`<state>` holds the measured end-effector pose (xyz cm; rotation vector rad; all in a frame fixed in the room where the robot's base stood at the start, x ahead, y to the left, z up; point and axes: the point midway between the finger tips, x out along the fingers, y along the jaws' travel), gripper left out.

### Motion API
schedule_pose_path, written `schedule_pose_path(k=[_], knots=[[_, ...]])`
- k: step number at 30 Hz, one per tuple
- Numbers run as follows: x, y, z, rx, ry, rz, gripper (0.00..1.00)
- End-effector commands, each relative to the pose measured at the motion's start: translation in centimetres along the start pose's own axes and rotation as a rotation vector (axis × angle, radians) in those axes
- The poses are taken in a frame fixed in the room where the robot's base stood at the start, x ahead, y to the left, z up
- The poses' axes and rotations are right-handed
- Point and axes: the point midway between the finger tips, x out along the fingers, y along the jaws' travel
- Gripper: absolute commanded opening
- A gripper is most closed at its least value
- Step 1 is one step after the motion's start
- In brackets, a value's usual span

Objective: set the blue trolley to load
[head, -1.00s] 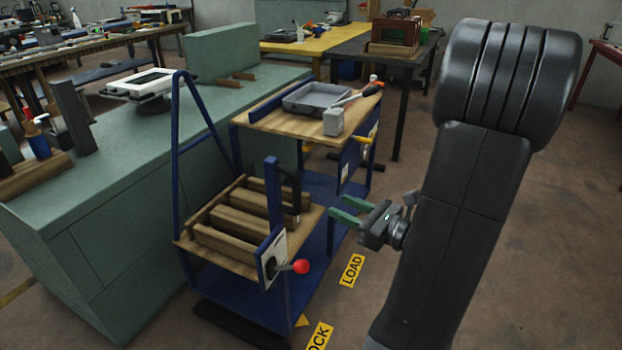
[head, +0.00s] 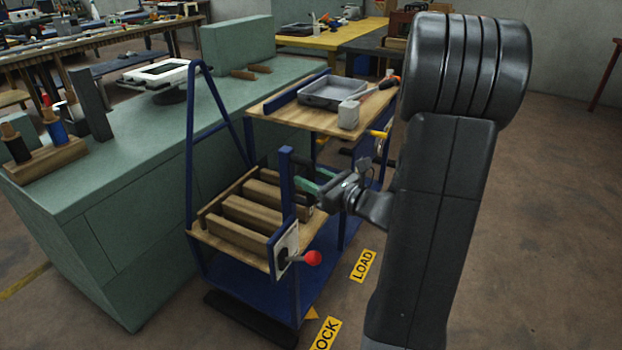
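The blue trolley (head: 193,140) stands beside the green bench, with a slatted wooden lower deck (head: 208,240) and a raised wooden top (head: 290,118). A red-knobbed lever (head: 311,258) sticks out from a pale plate on its near post. A yellow handle (head: 379,134) shows below the raised top. On the floor are a yellow LOAD sign (head: 362,265) and a cut-off sign reading "OCK" (head: 324,335); a small yellow pointer (head: 311,313) at the trolley's base is by the latter. My gripper (head: 308,185) has green fingers apart and empty, by the near post, above the red knob. Contact with the post cannot be told.
The green bench (head: 100,215) stands close along the trolley's left side, with spools (head: 50,130) and a white-framed device (head: 155,73) on it. A grey tray (head: 332,93) and tools lie on the raised top. Floor on the right is open.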

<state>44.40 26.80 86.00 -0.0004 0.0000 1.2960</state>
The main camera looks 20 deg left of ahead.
Motion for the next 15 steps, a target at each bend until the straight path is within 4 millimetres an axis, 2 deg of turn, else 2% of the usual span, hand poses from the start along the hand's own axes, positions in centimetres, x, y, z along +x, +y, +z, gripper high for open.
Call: schedule_pose_path(k=[11,15], knots=[[0.43,0.01,0.01,0.000,0.000,0.000,0.37],[0.41,0.01,0.01,0.000,0.000,0.000,0.09]])
